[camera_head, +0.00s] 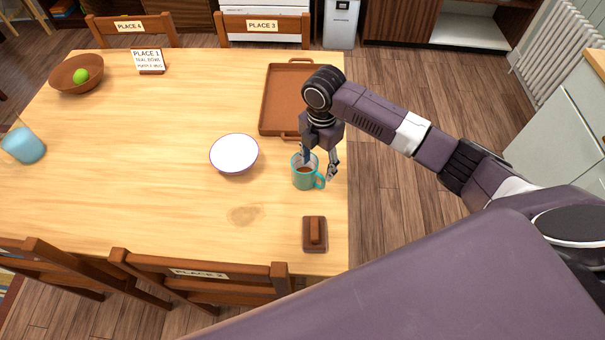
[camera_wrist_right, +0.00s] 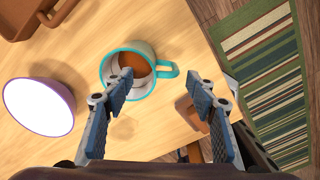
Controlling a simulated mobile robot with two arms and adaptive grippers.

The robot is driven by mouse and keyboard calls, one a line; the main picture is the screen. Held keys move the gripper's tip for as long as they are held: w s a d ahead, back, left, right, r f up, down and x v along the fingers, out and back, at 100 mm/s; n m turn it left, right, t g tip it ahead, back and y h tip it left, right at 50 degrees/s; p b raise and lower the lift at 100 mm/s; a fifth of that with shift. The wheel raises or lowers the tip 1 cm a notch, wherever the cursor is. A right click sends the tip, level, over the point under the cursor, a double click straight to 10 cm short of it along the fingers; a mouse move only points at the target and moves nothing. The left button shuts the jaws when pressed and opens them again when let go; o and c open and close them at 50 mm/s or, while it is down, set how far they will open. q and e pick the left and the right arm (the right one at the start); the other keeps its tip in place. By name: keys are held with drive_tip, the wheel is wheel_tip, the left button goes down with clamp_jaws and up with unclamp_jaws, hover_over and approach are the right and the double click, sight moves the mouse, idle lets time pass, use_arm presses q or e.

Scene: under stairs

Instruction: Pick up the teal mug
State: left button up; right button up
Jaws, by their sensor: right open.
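The teal mug (camera_head: 304,174) stands upright near the right edge of the wooden table (camera_head: 180,130), with brown liquid inside and its handle toward the lower right. My right gripper (camera_head: 320,170) is above and at the mug, with its fingers apart. In the right wrist view the mug (camera_wrist_right: 138,72) lies beyond the fingertips, left of centre. The open fingers (camera_wrist_right: 165,92) show one fingertip over the mug's near rim and the other to the right of the handle. I cannot tell whether a finger touches the mug. My left gripper is not in view.
A white bowl (camera_head: 234,155) is left of the mug. A brown tray (camera_head: 268,105) lies behind it, and a brown block-like object (camera_head: 315,234) is in front. A wooden bowl with a green fruit (camera_head: 65,82) and a blue vessel (camera_head: 23,146) are far left. Chairs (camera_head: 210,285) surround the table.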

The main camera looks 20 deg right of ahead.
sight(320, 177)
drive_tip(key=shift+s+d+f, duration=0.1)
drive_tip(key=shift+f, duration=0.1)
wheel_tip(320, 177, down, 2)
drive_tip(key=shift+f, duration=0.1)
drive_tip(key=f+p, duration=0.1)
drive_tip(key=f, duration=0.1)
drive_tip(key=s+f+p, duration=0.1)
drive_tip(key=f, duration=0.1)
drive_tip(key=shift+f, duration=0.2)
drive_tip(key=shift+w+f, duration=0.1)
drive_tip(key=shift+f, duration=0.45)
drive_tip(key=c, duration=1)
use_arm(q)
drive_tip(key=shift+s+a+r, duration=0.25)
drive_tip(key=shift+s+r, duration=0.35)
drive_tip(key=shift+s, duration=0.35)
use_arm(e)
drive_tip(key=shift+r, duration=0.1)
clamp_jaws()
